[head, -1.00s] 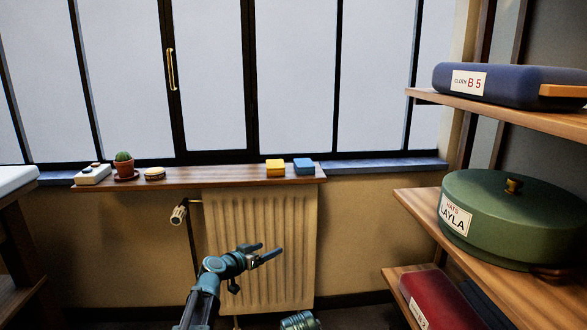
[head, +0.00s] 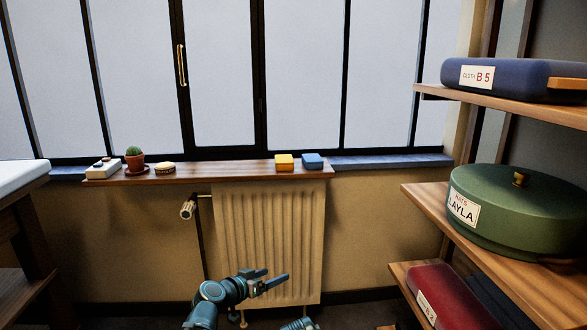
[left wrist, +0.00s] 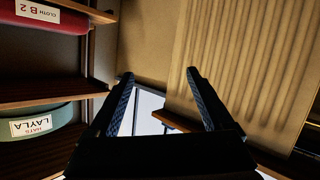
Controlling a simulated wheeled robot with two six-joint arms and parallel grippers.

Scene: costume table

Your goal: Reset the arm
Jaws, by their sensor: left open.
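My left gripper (head: 268,279) is low in the head view, in front of the ribbed radiator (head: 270,235). Its two fingers are apart and nothing is between them. In the left wrist view the open fingers (left wrist: 158,95) frame the wall and part of the window, with the radiator (left wrist: 250,60) on the right. A small part of my other arm shows at the bottom edge of the head view; its gripper's jaws cannot be made out.
Wooden shelves at the right hold a blue case (head: 505,78), a green hat box (head: 520,210) and a red case (head: 450,295). The sill (head: 220,171) holds a cactus (head: 134,158), a yellow box (head: 284,162) and a blue box (head: 313,161). A white-topped table (head: 20,173) stands at the left.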

